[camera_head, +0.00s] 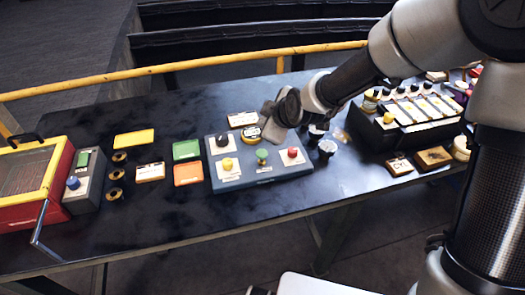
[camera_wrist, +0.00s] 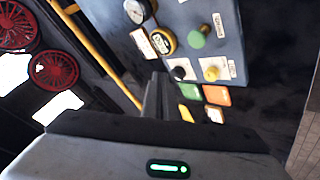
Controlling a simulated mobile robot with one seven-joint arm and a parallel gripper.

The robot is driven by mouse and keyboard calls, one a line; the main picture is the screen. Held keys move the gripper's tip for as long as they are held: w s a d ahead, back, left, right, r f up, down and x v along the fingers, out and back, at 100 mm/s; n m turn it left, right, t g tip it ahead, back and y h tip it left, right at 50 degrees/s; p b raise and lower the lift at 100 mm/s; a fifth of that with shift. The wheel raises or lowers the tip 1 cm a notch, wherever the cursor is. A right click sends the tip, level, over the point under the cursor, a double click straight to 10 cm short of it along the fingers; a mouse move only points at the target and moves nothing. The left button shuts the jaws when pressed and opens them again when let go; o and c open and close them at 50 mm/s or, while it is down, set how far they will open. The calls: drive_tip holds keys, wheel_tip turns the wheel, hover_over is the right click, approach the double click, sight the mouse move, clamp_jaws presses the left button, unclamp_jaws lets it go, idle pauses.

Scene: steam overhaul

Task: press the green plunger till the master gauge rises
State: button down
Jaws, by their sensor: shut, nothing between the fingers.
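The green plunger (camera_head: 262,155) stands on a blue-grey panel (camera_head: 262,174) in the middle of the bench. It also shows in the wrist view (camera_wrist: 197,39), to the right of and above my fingertips. My gripper (camera_head: 268,130) is shut and empty, above the panel's back edge and apart from the plunger. The shut fingers also show in the wrist view (camera_wrist: 157,76). A white-faced dial (camera_wrist: 137,10) is at the top of the wrist view, beside a yellow-ringed round piece (camera_wrist: 163,41). I cannot tell which gauge is the master, nor read the dial's needle.
A black knob (camera_head: 222,140), a yellow plunger (camera_head: 227,163) and a red button (camera_head: 292,152) share the panel. Dark cylinders (camera_head: 327,148) stand right of it. A yellow rail (camera_head: 200,63) runs behind. Green and orange trays (camera_head: 187,174) lie left; the bench front is clear.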

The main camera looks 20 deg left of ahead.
drive_tip(key=shift+f, duration=0.15)
drive_tip(key=b, duration=0.6)
hover_over(263, 154)
drive_tip(key=f, duration=0.8)
drive_tip(key=shift+s+d, duration=0.2)
drive_tip(key=shift+s, duration=0.05)
drive_tip(key=shift+f, duration=0.25)
drive_tip(key=shift+f+b, duration=0.15)
drive_tip(key=shift+b, duration=0.2)
idle(0.6)
drive_tip(key=shift+f+b, duration=0.25)
drive_tip(key=shift+b, duration=0.1)
drive_tip(key=shift+s+f+b, duration=0.1)
drive_tip(key=shift+f+b, duration=1.35)
idle(1.2)
drive_tip(key=shift+d, duration=0.1)
drive_tip(key=shift+r+p, duration=1.1)
drive_tip(key=shift+r, duration=0.65)
drive_tip(key=shift+r, duration=0.15)
